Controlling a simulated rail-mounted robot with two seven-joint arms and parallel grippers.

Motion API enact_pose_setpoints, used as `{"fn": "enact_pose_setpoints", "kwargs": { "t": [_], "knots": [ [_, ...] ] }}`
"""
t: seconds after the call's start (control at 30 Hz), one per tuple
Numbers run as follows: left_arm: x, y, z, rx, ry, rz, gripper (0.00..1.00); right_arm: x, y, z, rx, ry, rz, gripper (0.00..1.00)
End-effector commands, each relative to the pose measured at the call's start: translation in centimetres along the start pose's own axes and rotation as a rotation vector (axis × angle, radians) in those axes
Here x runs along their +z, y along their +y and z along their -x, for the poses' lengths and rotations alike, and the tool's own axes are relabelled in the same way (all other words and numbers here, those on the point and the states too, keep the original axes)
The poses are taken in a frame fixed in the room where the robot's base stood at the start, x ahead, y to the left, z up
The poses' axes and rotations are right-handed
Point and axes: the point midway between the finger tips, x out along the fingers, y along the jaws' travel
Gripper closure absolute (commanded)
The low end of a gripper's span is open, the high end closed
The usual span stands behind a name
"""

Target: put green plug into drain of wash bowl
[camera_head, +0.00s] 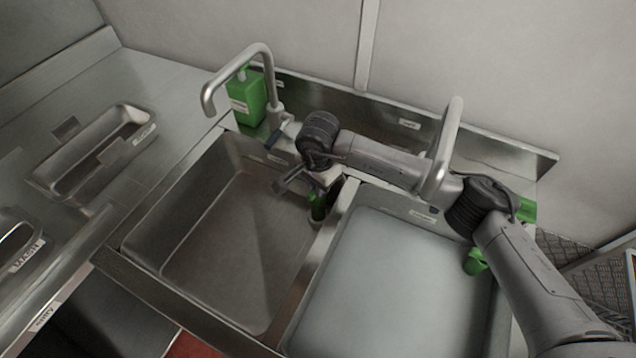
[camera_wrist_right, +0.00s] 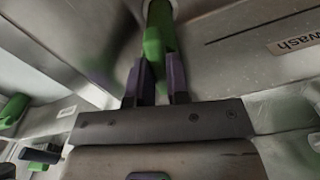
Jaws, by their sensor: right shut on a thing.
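The green plug (camera_head: 318,206) is a tube-like piece at the right side of the left sink bowl (camera_head: 225,250), close to the divider. My right gripper (camera_head: 322,184) reaches over the right bowl and is shut on the plug's upper end. In the right wrist view the plug (camera_wrist_right: 158,38) sits between the two dark fingers (camera_wrist_right: 153,85). A label reading "wash" (camera_wrist_right: 291,34) shows on the metal beside it. The plug's lower end is unclear, and I cannot make out a drain. My left gripper is not in view.
The right bowl (camera_head: 400,285) has a pale, smooth inside, with a green piece (camera_head: 475,262) at its right wall. Two curved taps, a left one (camera_head: 240,52) and a right one (camera_head: 446,145), rise behind the bowls. A green soap bottle (camera_head: 246,98) stands at the back.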

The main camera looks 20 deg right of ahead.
Motion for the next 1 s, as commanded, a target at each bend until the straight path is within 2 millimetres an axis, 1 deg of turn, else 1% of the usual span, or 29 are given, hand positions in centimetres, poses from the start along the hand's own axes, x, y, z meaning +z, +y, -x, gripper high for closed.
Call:
{"fn": "enact_pose_setpoints", "kwargs": {
  "t": [0.13,0.17,0.43,0.47,0.6,0.67,0.87,0.9,1.0],
  "knots": [
    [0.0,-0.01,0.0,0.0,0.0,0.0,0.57,-0.02,-0.01,0.05,-0.001,0.0,0.0,1.0],
    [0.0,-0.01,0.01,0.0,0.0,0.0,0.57,-0.01,-0.01,0.04,-0.001,0.0,0.0,0.82],
    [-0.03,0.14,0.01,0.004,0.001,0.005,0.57,0.0,-0.01,0.03,-0.001,0.0,0.0,0.56],
    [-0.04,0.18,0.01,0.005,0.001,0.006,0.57,0.0,-0.01,0.03,-0.001,0.0,0.0,0.54],
    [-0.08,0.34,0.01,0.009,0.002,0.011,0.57,0.01,-0.01,0.02,0.0,0.0,0.0,0.54],
    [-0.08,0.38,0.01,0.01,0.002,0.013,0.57,0.01,0.0,-0.01,0.0,0.0,0.0,0.49],
    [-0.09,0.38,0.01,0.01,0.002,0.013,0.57,0.01,0.0,0.0,0.0,0.0,0.0,0.3],
    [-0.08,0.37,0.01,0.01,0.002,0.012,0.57,0.01,0.0,0.0,0.0,0.0,0.0,0.28],
    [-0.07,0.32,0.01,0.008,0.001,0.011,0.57,0.01,-0.01,0.0,0.0,0.0,0.0,0.28]
  ]
}}
